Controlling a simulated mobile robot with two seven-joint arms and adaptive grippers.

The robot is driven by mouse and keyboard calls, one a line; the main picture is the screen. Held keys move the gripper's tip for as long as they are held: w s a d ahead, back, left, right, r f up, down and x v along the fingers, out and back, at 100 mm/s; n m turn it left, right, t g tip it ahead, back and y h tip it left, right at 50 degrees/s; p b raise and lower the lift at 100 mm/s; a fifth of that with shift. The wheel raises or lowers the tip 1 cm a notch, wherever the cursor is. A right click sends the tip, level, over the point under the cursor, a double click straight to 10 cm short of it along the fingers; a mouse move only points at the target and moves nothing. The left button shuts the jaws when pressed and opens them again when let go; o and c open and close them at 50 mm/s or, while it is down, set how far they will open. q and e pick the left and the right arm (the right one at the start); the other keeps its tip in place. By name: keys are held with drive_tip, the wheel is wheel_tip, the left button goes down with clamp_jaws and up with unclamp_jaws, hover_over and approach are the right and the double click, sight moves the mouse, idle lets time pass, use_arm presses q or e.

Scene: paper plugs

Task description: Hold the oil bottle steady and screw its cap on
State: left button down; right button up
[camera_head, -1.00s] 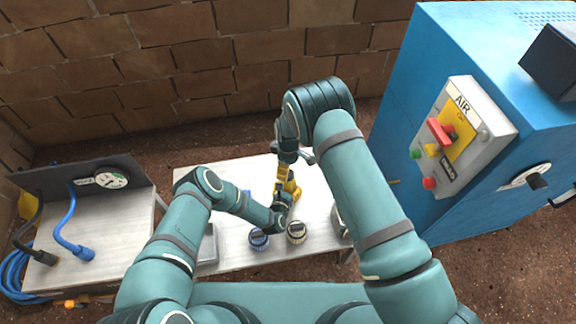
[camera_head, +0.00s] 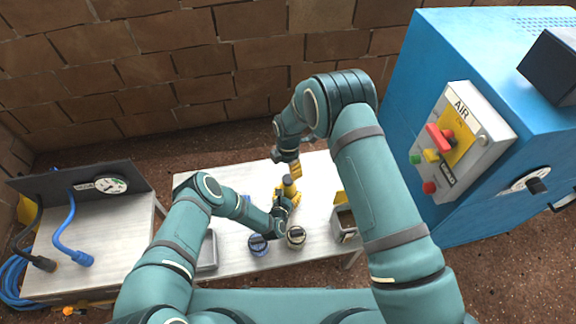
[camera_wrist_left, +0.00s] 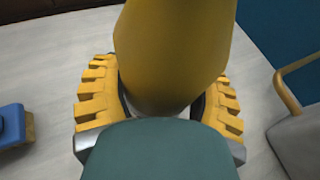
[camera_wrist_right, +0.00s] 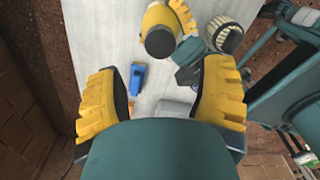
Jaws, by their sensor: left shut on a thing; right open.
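The yellow oil bottle (camera_head: 289,188) stands upright on the bench, with a dark round top seen from above in the right wrist view (camera_wrist_right: 160,42). I cannot tell whether that top is the cap or the bare neck. My left gripper (camera_head: 281,207) is shut around the bottle, which fills the space between its fingers in the left wrist view (camera_wrist_left: 172,50). My right gripper (camera_head: 288,166) is open and empty, raised behind the bottle and apart from it. Its wrist view shows bare bench and a blue item (camera_wrist_right: 138,78) between the fingers (camera_wrist_right: 165,95).
A blue ridged jar (camera_head: 258,244) and a cream ridged jar (camera_head: 296,236) stand in front of the bottle. A grey tray (camera_head: 207,250) lies at the left, an open box (camera_head: 346,226) at the right. A blue cabinet (camera_head: 400,130) stands right of the bench.

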sight(288, 178)
drive_tip(key=shift+f, duration=0.1)
drive_tip(key=shift+f, duration=3.95)
clamp_jaws()
drive_tip(key=m, duration=0.3)
